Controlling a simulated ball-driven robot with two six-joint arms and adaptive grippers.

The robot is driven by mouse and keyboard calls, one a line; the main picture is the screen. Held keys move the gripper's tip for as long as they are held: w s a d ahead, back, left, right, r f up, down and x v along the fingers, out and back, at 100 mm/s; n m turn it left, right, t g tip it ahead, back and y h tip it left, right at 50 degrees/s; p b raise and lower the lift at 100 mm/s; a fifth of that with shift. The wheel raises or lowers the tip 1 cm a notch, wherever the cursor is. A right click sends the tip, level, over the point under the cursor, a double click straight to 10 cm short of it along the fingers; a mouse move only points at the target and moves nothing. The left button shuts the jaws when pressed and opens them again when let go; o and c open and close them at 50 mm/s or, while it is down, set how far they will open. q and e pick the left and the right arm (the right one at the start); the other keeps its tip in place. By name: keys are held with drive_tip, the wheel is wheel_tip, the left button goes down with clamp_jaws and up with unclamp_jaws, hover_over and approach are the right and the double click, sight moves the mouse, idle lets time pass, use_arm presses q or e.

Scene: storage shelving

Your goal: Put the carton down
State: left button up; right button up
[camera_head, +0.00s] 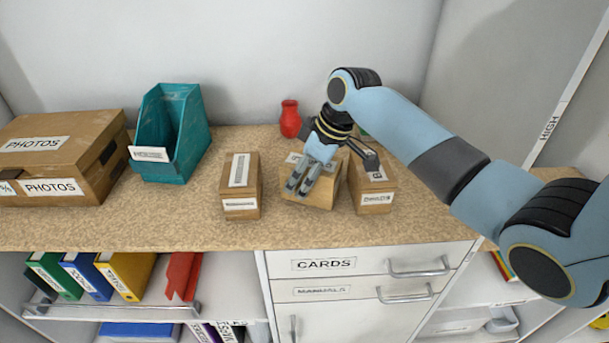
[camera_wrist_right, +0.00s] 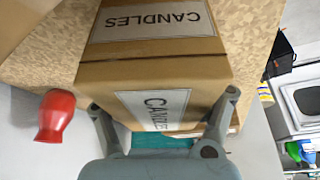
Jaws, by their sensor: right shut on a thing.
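A brown carton (camera_head: 318,198) with white labels is at the worktop (camera_head: 120,228), between two similar cartons and turned a little relative to them. In the right wrist view this carton (camera_wrist_right: 150,68) shows two labels reading CANDLES. My right gripper (camera_head: 302,184) reaches over it from behind and is shut on it, with one finger on each side in the wrist view (camera_wrist_right: 163,103). My gripper covers part of its top. I cannot tell whether its underside touches the worktop. My left gripper is not in view.
One carton (camera_head: 240,190) stands close on the left, another (camera_head: 373,190) close on the right. A red vase (camera_head: 290,119) stands behind. A teal file holder (camera_head: 172,135) and PHOTOS box (camera_head: 62,155) stand left. The worktop's front strip is clear above the CARDS drawer (camera_head: 365,263).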

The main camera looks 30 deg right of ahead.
drive_tip(key=shift+f, duration=0.15)
drive_tip(key=o, duration=1.3)
drive_tip(key=shift+f, duration=0.15)
drive_tip(key=o, duration=0.5)
drive_tip(key=shift+o, duration=0.2)
drive_tip(key=v, duration=1.2)
